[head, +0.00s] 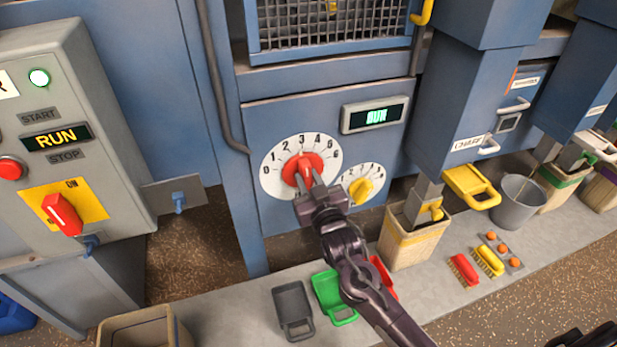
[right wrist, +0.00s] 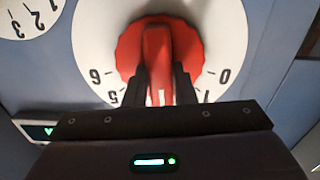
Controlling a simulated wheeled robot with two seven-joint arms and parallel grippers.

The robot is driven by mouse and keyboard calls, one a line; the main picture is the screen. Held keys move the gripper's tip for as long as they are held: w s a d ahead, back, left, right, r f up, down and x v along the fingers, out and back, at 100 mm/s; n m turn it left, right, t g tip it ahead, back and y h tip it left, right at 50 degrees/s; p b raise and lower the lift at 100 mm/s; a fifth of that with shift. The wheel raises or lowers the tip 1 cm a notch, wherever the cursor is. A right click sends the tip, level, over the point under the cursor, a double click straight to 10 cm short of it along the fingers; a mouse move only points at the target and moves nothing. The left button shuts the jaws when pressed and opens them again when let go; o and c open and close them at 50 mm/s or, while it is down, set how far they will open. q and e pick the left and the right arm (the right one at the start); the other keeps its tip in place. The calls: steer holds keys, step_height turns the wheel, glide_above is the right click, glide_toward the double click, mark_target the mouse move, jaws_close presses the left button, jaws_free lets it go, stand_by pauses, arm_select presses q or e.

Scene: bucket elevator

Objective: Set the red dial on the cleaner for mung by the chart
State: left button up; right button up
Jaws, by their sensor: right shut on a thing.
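The red dial (head: 303,168) sits on a round white scale (head: 272,183) numbered 0 to 6 on the blue cleaner panel. My right gripper (head: 306,184) is shut on the dial's raised grip, which also shows in the right wrist view (right wrist: 158,50). There its fingers (right wrist: 160,88) stand on both sides of the grip. The white mark on the dial points about at 3, though the fingers and gripper body hide the middle numbers in the wrist view. I cannot make out a chart in these views. My left gripper is not in view.
A smaller yellow dial (head: 361,188) is close right of the red one. A lit display (head: 375,115) is above it. A control box (head: 62,130) reading RUN stands left. Scoops (head: 292,306), a bin (head: 411,250), brushes (head: 465,270) and a bucket (head: 518,205) stand below and right.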

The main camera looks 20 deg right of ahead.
steer(key=shift+m, duration=0.5)
steer(key=o, duration=1)
steer(key=s, duration=0.7)
steer(key=shift+s+d+b, duration=0.15)
steer(key=shift+s+b, duration=0.15)
steer(key=shift+s, duration=0.1)
